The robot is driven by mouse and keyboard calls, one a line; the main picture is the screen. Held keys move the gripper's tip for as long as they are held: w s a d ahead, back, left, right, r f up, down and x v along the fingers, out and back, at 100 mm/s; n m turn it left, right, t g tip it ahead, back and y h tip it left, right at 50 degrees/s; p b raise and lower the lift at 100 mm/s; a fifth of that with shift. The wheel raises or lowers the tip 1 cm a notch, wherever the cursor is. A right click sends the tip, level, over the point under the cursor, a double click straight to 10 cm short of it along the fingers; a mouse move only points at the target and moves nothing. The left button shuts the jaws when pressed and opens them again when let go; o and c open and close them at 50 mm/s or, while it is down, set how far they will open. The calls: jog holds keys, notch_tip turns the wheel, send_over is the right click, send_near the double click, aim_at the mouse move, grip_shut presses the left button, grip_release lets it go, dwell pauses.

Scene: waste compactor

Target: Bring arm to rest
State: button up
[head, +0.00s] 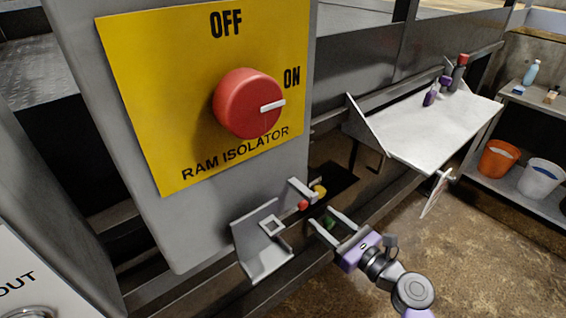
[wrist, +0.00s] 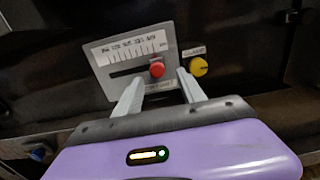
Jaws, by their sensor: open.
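My gripper (head: 335,224) is at the lower middle of the head view, at the end of my purple and grey arm. It is open, with nothing seen between its fingers. In the wrist view its two pale fingers (wrist: 158,92) point at a grey panel with a scale (wrist: 128,49). A red knob (wrist: 157,69) on that panel shows just beyond and between the fingertips. A yellow knob (wrist: 198,67) sits right of the right fingertip. I cannot tell whether a finger touches either knob.
A ram isolator box with a red rotary knob (head: 248,104), pointer toward ON, stands left of my gripper. A metal bracket (head: 262,240) juts out near the fingers. A white shelf (head: 420,128) is at right, with buckets (head: 498,160) beyond it. Open floor (head: 480,260) lies at lower right.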

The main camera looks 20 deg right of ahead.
notch_tip(320, 180, up, 7)
jog(key=s+d+m+t+h, duration=0.2)
jog(key=m+t, duration=0.1)
jog(key=m, duration=0.7)
jog(key=s+a+r+m+t+h, duration=0.2)
jog(key=s+m+h, duration=0.1)
jog(key=s+m, duration=0.65)
jog(key=s+a+f+m+g, duration=0.1)
jog(key=s+a+m+g, duration=0.1)
jog(key=s+m, duration=0.4)
jog(key=s+a+f+m+g, duration=0.2)
jog(key=s+m, duration=0.5)
jog(key=s, duration=0.4)
jog(key=s+a+f+m+g, duration=0.1)
jog(key=s+a+m+g, duration=0.2)
jog(key=s+m, duration=0.4)
jog(key=s, duration=0.2)
jog(key=shift+s+a+f+h, duration=0.25)
jog(key=shift+s+h, duration=0.05)
jog(key=shift+s, duration=0.05)
